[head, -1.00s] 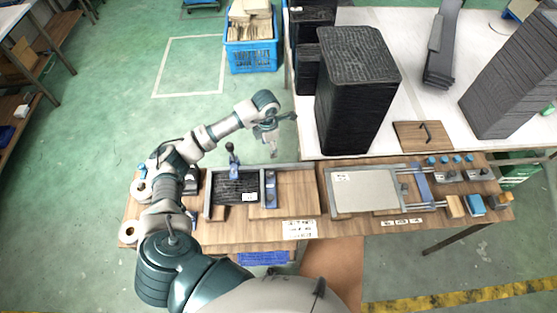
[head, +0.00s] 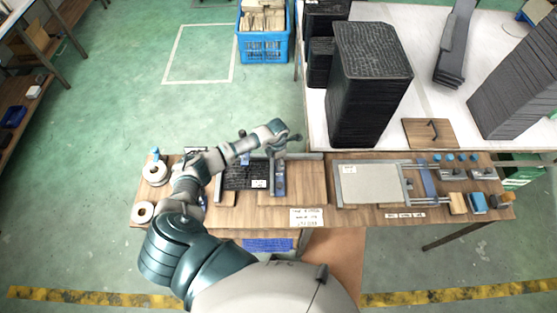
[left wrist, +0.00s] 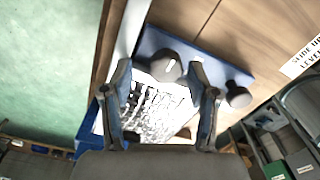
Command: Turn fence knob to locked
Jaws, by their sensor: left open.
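The fence is a blue bar (head: 279,185) on the left wooden station. My left gripper (head: 274,160) is over its far end. The left wrist view shows the blue fence (left wrist: 208,75) with two dark round knobs. One knob (left wrist: 167,67) has a pale line on its top and lies between and beyond the open fingertips of my left gripper (left wrist: 160,78). The other knob (left wrist: 238,95) is to the right, outside the fingers. I cannot tell whether a finger touches the knob. My right gripper is not in view.
A dark textured panel (head: 240,174) lies left of the fence. A tall black stack (head: 370,90) stands on the white table at the right. A grey plate fixture (head: 370,184) is on the right part of the bench. Bare wood (head: 306,180) lies right of the fence.

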